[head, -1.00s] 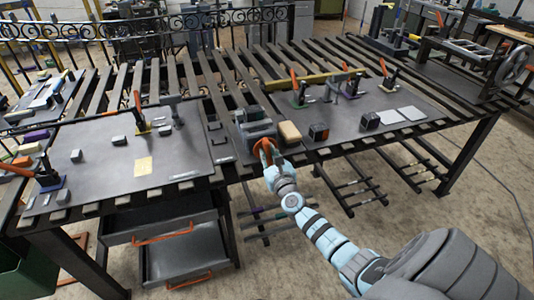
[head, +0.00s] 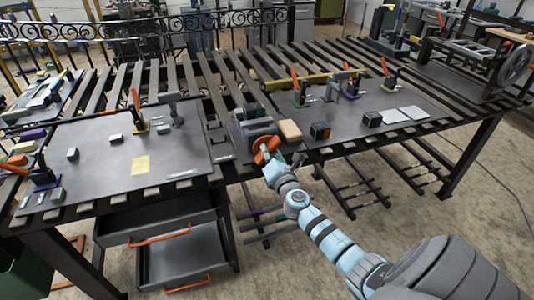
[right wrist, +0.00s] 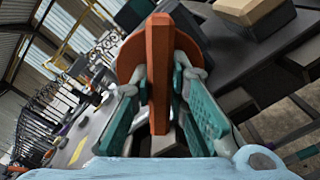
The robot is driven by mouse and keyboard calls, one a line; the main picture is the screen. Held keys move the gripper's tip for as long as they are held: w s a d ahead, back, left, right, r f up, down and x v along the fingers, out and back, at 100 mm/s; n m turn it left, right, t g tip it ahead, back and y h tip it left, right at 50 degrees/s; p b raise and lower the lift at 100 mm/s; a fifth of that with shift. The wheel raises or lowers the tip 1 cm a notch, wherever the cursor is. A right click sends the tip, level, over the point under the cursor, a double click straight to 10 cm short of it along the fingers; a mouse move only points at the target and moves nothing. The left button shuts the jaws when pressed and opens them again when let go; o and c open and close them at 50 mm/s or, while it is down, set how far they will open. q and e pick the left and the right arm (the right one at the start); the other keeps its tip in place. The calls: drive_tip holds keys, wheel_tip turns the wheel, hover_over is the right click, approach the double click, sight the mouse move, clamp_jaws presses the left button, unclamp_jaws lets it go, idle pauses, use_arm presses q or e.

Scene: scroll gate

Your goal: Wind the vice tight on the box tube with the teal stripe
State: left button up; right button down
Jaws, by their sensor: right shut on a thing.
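The grey vice (head: 259,128) sits at the front edge of the bench, with its orange handwheel (head: 266,146) facing me. My right gripper (head: 272,158) is at this wheel. In the right wrist view its teal fingers (right wrist: 162,85) stand on either side of the wheel's upright orange bar (right wrist: 159,60) and are shut on it, with the round orange disc (right wrist: 130,62) behind. I cannot make out a teal stripe or tell the box tube from the vice body. My left gripper is not in view.
A tan block (head: 290,131) lies just right of the vice. Toggle clamps stand on both plates. An open drawer (head: 187,255) is below on the left.

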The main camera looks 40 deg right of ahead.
drive_tip(key=m+b, duration=0.1)
drive_tip(key=m, duration=0.1)
drive_tip(key=m+b, duration=0.1)
drive_tip(key=m, duration=0.2)
drive_tip(key=shift+f+m, duration=0.2)
drive_tip(key=shift+m, duration=0.1)
drive_tip(key=m+b, duration=0.2)
drive_tip(key=m, duration=0.4)
drive_tip(key=shift+f+b, duration=0.1)
drive_tip(key=shift+b, duration=0.25)
drive_tip(key=m+b, duration=0.2)
drive_tip(key=m, duration=0.4)
drive_tip(key=shift+m+b, duration=0.3)
drive_tip(key=shift+b, duration=0.1)
drive_tip(key=shift+m+b, duration=0.95)
drive_tip(key=shift+m, duration=1.65)
drive_tip(key=c, duration=1.6)
unclamp_jaws()
drive_tip(key=shift+r, duration=0.25)
drive_tip(key=shift+o, duration=0.2)
drive_tip(key=shift+s, duration=0.1)
